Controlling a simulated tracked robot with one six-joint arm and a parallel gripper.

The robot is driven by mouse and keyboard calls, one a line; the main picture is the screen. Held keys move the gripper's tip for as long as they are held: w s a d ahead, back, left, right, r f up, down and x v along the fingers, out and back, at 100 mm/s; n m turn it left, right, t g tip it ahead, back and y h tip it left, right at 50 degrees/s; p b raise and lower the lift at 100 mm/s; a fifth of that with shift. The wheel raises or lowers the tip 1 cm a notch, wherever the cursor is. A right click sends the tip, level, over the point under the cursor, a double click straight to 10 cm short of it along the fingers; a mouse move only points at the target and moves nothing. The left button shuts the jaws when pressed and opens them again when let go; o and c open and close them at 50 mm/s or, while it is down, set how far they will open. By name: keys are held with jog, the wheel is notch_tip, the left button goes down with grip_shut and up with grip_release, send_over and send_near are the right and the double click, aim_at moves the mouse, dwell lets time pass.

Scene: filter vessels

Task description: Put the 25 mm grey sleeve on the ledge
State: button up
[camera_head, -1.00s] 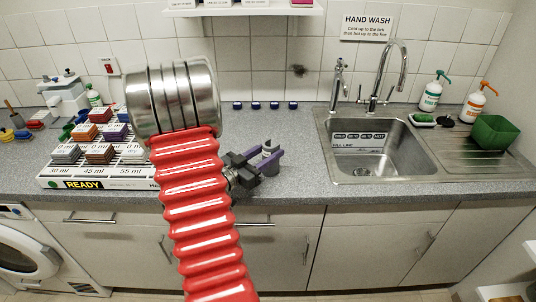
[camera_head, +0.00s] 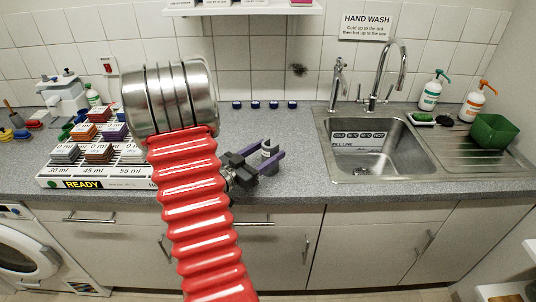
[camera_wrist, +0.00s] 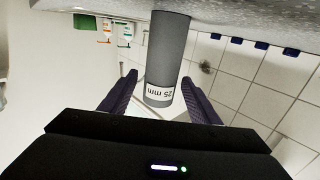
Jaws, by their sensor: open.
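The grey sleeve (camera_head: 269,149) stands upright on the worktop, left of the sink. In the wrist view the sleeve (camera_wrist: 166,60) shows a white band reading "25 mm". My gripper (camera_head: 274,160) is open, with its purple fingers on either side of the sleeve. In the wrist view my gripper (camera_wrist: 160,100) shows a gap between each finger and the sleeve. A white shelf (camera_head: 243,10) with labels is on the wall at the top; I cannot tell whether it is the ledge.
A steel sink (camera_head: 372,150) with taps is on the right, with a green tub (camera_head: 494,132) beyond it. A rack of labelled blocks (camera_head: 70,172) is on the left. Several small blue pieces (camera_head: 255,105) line the wall. My red arm hides part of the worktop.

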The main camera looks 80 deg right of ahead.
jog(key=v, duration=1.1)
jog(key=shift+w+a, duration=0.15)
jog(key=shift+a, duration=0.05)
dwell(0.4)
jog(key=shift+w+r, duration=0.1)
jog(key=w+a+r+n+t+y, duration=0.3)
jog(key=a+n, duration=0.5)
jog(key=a, duration=0.7)
jog(key=w+a+r+n+t+y, duration=0.3)
jog(key=w+a+n+t+y, duration=0.3)
jog(key=a, duration=0.8)
jog(key=w+a+r+n+t+y, duration=0.3)
jog(key=w+a+n+t+y, duration=0.2)
jog(key=a+n, duration=0.5)
jog(key=a+t+y, duration=0.1)
jog(key=a, duration=0.4)
jog(key=shift+w+a, duration=0.15)
jog(key=shift+a, duration=0.2)
